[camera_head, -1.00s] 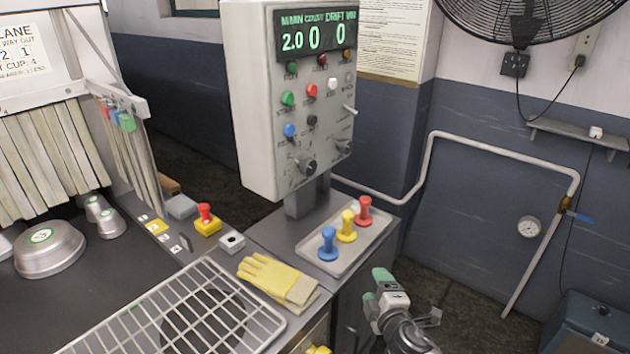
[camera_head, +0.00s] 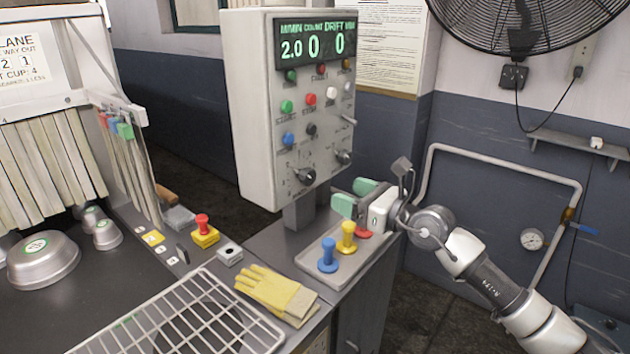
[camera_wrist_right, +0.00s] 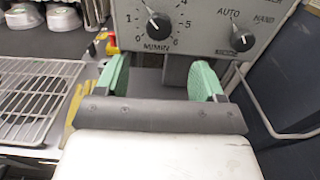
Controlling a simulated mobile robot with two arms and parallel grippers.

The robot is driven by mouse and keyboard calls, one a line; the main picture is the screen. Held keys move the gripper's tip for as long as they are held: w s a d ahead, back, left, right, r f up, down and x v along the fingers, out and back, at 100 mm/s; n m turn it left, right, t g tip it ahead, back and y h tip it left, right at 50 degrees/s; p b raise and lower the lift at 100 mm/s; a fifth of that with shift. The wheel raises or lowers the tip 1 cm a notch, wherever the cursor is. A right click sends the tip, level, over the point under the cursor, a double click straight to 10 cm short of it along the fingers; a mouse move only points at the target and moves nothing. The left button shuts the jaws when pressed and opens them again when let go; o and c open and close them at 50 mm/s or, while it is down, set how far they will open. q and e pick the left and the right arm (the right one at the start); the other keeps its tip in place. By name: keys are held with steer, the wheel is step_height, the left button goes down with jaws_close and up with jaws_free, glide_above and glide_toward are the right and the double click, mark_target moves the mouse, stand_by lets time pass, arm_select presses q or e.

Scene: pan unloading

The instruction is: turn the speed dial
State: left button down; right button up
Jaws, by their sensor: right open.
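The speed dial (camera_head: 305,176) is a dark knob low on the left of the grey control panel's face. In the right wrist view the dial (camera_wrist_right: 158,24) sits at the top, on a scale marked M/MIN, with its pointer toward the upper left. My right gripper (camera_head: 352,196) is open and empty, below and to the right of the dial and apart from it. Its two green fingers (camera_wrist_right: 164,76) stand on either side of the panel's post in the right wrist view, below the panel. My left gripper is in neither view.
An AUTO/HAND knob (camera_wrist_right: 243,40) is to the right of the speed dial. Blue (camera_head: 328,256) and yellow (camera_head: 347,238) handled stamps stand on a tray under my right gripper, which partly hides a red one. Yellow gloves (camera_head: 277,292) and a wire rack (camera_head: 190,318) lie in front.

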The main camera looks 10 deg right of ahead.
mark_target(311, 179)
steer(key=x, duration=0.9)
steer(key=shift+w+a+p, duration=0.25)
steer(key=shift+a+p, duration=0.05)
steer(key=shift+p, duration=0.1)
steer(key=c, duration=0.9)
